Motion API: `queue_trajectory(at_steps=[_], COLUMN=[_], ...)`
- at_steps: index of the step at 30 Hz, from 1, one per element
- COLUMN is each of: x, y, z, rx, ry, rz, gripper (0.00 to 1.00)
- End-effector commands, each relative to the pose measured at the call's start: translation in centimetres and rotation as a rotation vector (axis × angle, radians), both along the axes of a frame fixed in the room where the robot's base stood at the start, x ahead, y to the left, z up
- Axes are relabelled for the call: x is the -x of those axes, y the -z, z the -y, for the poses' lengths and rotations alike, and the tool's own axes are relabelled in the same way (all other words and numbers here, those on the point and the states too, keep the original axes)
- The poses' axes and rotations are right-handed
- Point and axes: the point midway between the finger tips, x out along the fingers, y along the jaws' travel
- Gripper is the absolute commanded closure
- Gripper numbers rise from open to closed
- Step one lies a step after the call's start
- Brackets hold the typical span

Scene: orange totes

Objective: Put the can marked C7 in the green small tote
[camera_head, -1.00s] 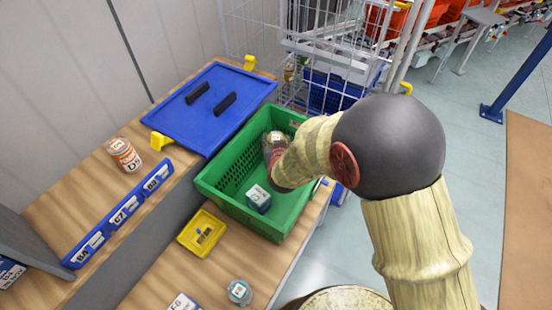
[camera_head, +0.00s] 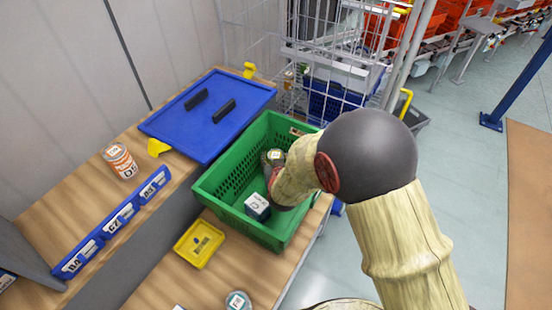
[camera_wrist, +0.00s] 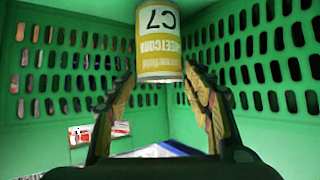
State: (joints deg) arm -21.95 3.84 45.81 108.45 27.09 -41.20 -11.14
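The can marked C7 (camera_wrist: 160,45) is yellow and white, and its label reads upside down in the wrist view. My gripper (camera_wrist: 158,70) has its fingertips against both sides of the can. The tote is open with slotted walls. My wrist hides the can's lower part in the head view, so I cannot tell whether it touches the floor.
A white and blue carton (camera_head: 257,206) lies in the tote near the front wall. A blue lid (camera_head: 205,120), a yellow tray (camera_head: 198,245), an orange-labelled can (camera_head: 120,162) and a blue label rail (camera_head: 112,226) are around it. A wire cage (camera_head: 330,70) stands behind.

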Motion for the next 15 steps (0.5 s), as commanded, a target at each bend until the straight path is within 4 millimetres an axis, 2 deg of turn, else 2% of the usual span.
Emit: queue_trajectory(at_steps=[5, 15], x=[0.0, 0.0], y=[-0.02, -0.32], z=[0.0, 0.0], rx=[0.0, 0.0], ry=[0.0, 0.0], rz=[0.0, 0.0], gripper=[0.37, 0.37])
